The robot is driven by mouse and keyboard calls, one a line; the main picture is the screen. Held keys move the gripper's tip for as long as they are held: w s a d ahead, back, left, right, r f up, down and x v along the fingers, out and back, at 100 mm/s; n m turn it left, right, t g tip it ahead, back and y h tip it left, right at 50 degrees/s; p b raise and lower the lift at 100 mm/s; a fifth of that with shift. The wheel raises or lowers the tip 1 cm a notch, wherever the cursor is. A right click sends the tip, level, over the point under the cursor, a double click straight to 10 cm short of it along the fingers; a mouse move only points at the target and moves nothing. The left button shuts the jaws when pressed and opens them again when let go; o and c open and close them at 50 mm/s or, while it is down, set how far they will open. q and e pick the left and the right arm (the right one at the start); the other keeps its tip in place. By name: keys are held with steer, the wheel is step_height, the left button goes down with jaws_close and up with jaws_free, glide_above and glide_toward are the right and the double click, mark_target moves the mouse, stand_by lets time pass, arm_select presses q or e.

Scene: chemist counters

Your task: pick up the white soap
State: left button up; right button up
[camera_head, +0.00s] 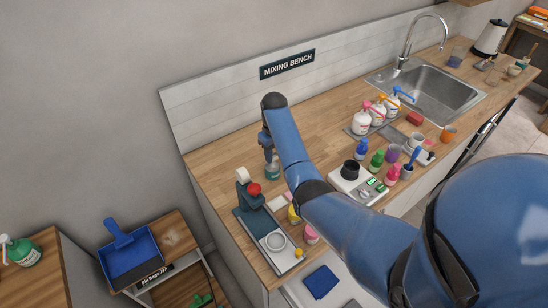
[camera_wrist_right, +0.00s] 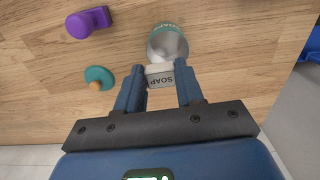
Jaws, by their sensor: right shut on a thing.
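The white soap (camera_wrist_right: 160,76), a small pale block with dark lettering, is between the two fingers of my right gripper (camera_wrist_right: 160,90) in the right wrist view. The fingers are shut on it. Just beyond it is a round container (camera_wrist_right: 168,30) with a teal band lettered SOAP. I cannot tell whether the block touches it. In the head view my right gripper (camera_head: 268,145) is over the left part of the wooden counter, with the teal-banded container (camera_head: 272,171) just below. The soap is hidden there. My left gripper is not in view.
A dark green stand with a red knob (camera_head: 254,189) is left of my arm. A white scale (camera_head: 354,182) and several small bottles stand on the right, with a sink (camera_head: 430,95) behind. In the wrist view, a purple object (camera_wrist_right: 88,22) and a teal one (camera_wrist_right: 100,76) lie nearby.

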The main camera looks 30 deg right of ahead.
mark_target(274, 156)
step_height(274, 156, up, 6)
steer(key=shift+b, duration=0.6)
step_height(274, 156, up, 12)
steer(key=p, duration=1)
steer(key=shift+f, duration=0.1)
